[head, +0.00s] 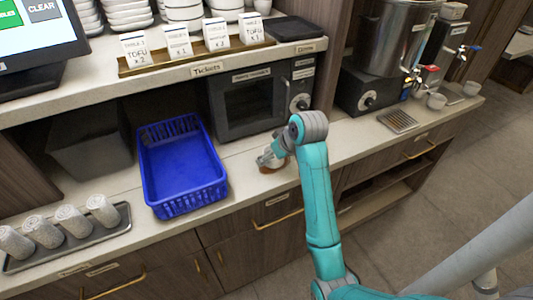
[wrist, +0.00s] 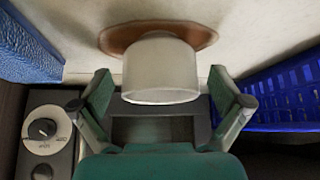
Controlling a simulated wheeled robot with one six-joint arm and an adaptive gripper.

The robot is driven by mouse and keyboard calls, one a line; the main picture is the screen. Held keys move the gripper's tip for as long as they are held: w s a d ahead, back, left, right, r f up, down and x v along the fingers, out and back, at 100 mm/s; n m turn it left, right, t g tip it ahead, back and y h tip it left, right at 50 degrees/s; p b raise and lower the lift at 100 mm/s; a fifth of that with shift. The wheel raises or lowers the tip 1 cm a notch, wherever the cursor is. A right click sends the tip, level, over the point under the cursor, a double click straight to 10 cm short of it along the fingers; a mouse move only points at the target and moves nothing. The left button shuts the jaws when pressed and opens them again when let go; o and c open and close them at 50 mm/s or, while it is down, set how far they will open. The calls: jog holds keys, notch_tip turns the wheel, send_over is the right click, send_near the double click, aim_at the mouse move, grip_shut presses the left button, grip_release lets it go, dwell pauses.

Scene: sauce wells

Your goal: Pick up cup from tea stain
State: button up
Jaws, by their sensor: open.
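A white cup (wrist: 160,72) stands on a brown tea stain (wrist: 118,38) on the pale counter in the wrist view. My gripper (wrist: 160,78) is open, with one finger on each side of the cup and a visible gap on both sides. The cup is not held.
An empty-looking blue basket (head: 180,165) stands close to the left of my gripper. A dark microwave (head: 248,102) stands behind it under the shelf. A tray of rolled towels (head: 118,222) lies at the left. A steel urn (head: 395,40), drip tray (head: 397,121) and small cups (head: 437,101) are right.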

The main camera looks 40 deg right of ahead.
jog(key=c, duration=1.3)
